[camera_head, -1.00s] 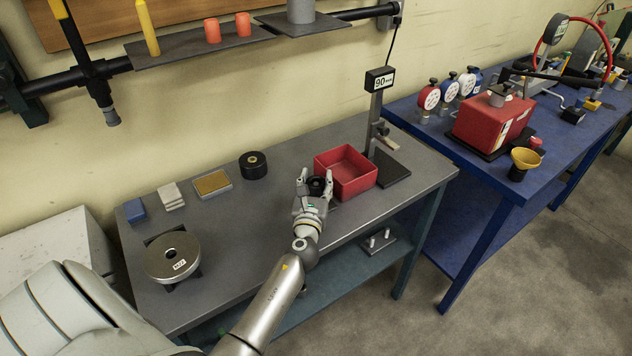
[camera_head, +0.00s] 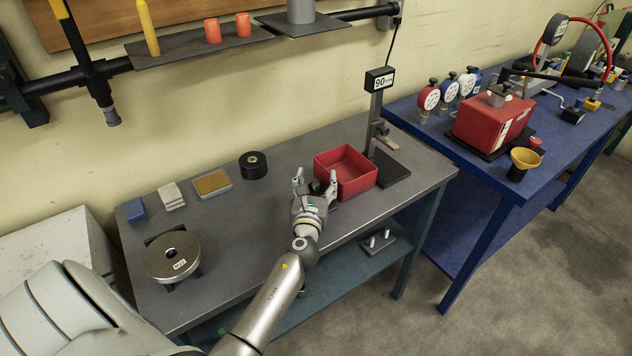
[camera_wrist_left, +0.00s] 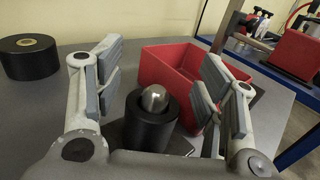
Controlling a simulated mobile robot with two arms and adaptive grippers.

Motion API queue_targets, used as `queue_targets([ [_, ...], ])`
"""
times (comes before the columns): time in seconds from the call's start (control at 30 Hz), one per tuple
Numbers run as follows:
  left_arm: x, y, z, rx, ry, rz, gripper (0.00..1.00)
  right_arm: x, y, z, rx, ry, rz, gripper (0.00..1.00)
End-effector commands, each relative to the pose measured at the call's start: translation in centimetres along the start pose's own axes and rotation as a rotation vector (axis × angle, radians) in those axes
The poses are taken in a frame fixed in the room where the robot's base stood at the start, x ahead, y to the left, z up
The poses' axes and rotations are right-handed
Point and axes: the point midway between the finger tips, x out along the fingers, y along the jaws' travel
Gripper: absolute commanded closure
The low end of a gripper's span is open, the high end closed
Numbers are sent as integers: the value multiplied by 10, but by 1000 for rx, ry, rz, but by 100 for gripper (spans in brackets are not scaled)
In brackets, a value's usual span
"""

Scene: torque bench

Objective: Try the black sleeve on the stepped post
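The black sleeve (camera_wrist_left: 150,125) stands upright around the stepped post (camera_wrist_left: 155,98), whose rounded metal top shows in the sleeve's bore in the left wrist view. The post's lower part is hidden, so I cannot tell how far down the sleeve sits. My left gripper (camera_head: 316,176) is open, with its fingers on either side of the sleeve and clear gaps in the left wrist view (camera_wrist_left: 165,80). In the head view the sleeve (camera_head: 318,187) is a small dark patch, mostly hidden by the gripper. My right gripper is not in view.
A red open bin (camera_head: 345,188) stands just behind and right of the left gripper. A gauge stand (camera_head: 375,125) is beyond it. The bench front is clear.

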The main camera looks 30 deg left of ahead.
Motion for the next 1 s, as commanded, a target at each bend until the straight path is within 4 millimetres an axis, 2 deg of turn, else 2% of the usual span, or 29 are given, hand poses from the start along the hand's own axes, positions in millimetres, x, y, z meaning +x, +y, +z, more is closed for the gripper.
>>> queue_targets([
  [0.33, -2, 0, -4, 1, 7, 0, 31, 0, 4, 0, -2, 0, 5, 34],
  [0.43, -9, 0, -4, 1, 7, 0, 31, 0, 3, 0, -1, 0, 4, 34],
  [0.57, -29, 0, -4, 1, 7, -1, 31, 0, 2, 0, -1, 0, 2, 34],
  [0.8, -79, 0, -4, 1, 6, -1, 31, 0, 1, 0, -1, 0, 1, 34],
  [1.0, -109, 0, -2, 1, 4, 0, 31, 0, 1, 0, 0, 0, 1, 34],
])
